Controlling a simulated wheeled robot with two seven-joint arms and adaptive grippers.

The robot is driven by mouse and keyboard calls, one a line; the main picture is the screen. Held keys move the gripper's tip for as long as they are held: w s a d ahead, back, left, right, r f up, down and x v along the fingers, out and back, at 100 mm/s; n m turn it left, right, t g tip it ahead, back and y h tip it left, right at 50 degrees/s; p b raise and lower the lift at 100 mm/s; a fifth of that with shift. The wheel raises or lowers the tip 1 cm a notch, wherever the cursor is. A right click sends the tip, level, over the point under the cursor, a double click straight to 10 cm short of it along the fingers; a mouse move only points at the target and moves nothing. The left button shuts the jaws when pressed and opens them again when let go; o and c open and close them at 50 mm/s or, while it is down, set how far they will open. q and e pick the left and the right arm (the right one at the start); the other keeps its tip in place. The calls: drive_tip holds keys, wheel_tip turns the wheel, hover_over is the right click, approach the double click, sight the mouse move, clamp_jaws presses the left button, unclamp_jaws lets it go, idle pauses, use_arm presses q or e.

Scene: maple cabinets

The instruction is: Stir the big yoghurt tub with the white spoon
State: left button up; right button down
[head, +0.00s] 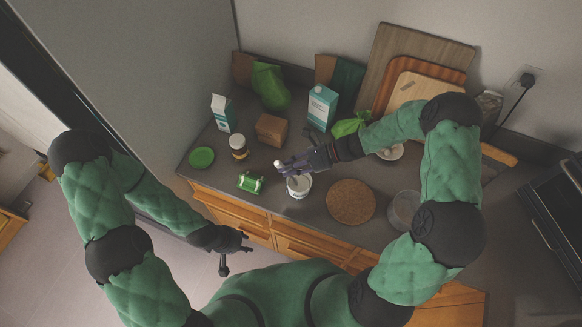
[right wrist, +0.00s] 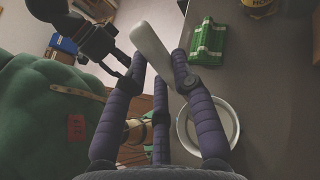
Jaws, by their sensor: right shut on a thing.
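The white yoghurt tub (head: 299,190) stands on the grey counter near its front edge. In the right wrist view the tub (right wrist: 232,122) shows as a round white rim, partly covered by a finger. My right gripper (head: 283,167) is shut on the white spoon (head: 277,163) just above and to the left of the tub. In the right wrist view the spoon (right wrist: 150,48) sits between the fingertips; its lower part is hidden. I cannot tell whether it reaches into the tub. My left gripper (head: 236,256) is open and empty, lower left, in front of the counter.
A cork mat (head: 351,202) is to the right, then a clear glass container (head: 403,207). A brown box (head: 271,130) and a carton (head: 322,107) stand behind.

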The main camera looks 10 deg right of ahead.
sight(280, 164)
drive_tip(key=shift+a+r+p, duration=0.4)
drive_tip(key=shift+r+p, duration=0.15)
drive_tip(key=shift+r, duration=0.35)
drive_tip(key=shift+a+r+p, duration=0.35)
drive_tip(key=shift+r+p, duration=0.2)
drive_tip(key=shift+r, duration=0.3)
drive_tip(key=shift+r+p, duration=1.95)
drive_tip(key=shift+r, duration=0.6)
drive_tip(key=shift+f, duration=0.1)
